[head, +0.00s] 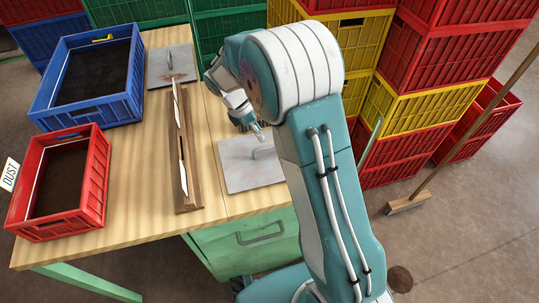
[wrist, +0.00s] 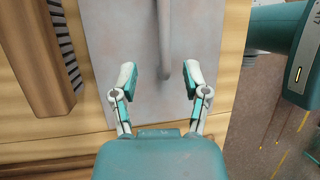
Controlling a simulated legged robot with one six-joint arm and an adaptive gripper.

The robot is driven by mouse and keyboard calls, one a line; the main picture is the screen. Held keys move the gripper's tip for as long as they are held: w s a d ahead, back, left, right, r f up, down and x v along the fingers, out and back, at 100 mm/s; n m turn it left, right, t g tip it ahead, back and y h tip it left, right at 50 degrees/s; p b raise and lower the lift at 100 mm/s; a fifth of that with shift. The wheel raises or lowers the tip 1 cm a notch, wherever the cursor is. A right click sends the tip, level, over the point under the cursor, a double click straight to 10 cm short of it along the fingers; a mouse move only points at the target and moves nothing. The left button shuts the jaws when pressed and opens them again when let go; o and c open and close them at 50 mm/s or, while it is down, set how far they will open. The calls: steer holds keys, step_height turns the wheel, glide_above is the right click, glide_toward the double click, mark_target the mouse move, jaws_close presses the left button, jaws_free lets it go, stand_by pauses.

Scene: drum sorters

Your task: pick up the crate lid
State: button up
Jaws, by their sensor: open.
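A flat grey crate lid (head: 232,172) with a raised bar handle lies on the wooden table, near its right edge. My gripper (head: 258,133) is over this lid, close to its handle. In the wrist view the lid (wrist: 110,50) fills the middle, and its handle (wrist: 163,45) runs between the lines of my two fingers. My gripper (wrist: 161,82) is open there, with nothing between the fingertips that I can see held. A second grey lid (head: 172,66) with a handle lies at the back of the table. My arm hides part of the near lid's right side.
A wooden bar with a slotted strip (head: 188,185) lies left of the near lid; its side (wrist: 35,60) shows in the wrist view. A blue crate (head: 130,100) and a red crate (head: 95,190) stand at the left. Stacked crates (head: 425,105) and a broom (head: 405,204) stand at the right.

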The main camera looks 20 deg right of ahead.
steer(key=x, duration=0.7)
steer(key=shift+s+d, duration=0.1)
steer(key=shift+s, duration=0.05)
steer(key=shift+r, duration=0.1)
steer(key=shift+c, duration=0.4)
jaws_close()
